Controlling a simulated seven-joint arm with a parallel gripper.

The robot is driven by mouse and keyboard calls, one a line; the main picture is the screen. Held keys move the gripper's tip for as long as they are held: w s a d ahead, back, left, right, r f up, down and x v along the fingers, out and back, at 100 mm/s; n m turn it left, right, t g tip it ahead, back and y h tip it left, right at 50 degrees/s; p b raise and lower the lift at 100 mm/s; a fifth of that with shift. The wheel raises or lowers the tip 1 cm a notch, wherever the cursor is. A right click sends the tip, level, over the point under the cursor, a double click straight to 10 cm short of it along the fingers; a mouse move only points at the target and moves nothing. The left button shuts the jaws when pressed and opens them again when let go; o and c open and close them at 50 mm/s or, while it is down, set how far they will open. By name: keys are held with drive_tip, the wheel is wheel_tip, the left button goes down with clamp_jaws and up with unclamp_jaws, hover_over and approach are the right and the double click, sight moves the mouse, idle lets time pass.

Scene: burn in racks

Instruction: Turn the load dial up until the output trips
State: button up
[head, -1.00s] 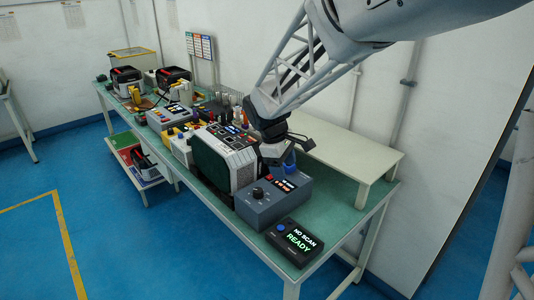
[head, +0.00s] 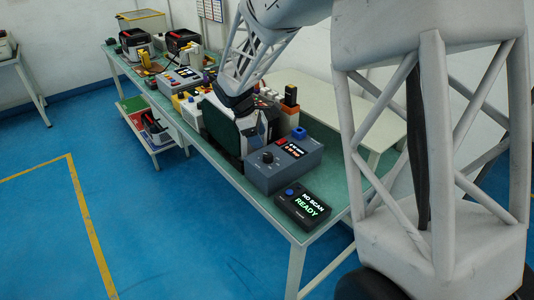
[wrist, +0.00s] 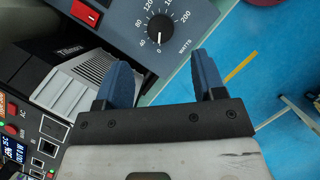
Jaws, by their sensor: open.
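The load dial (wrist: 160,29) is a black round knob in the wrist view, with a white scale up to 200 and the word WATTS. Its white pointer points down, at the 0 mark. It sits on a blue-grey load box (head: 287,180), where the dial also shows in the head view (head: 267,157). My gripper (wrist: 160,72) is open and empty. Its two blue fingers are apart, with the dial beyond the gap between them and not touched.
A raised white shelf (head: 345,104) is behind. Several other devices crowd the bench's far end.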

sight(268, 155)
drive_tip(key=shift+f, duration=0.1)
drive_tip(key=shift+x, duration=3.85)
drive_tip(key=c, duration=0.9)
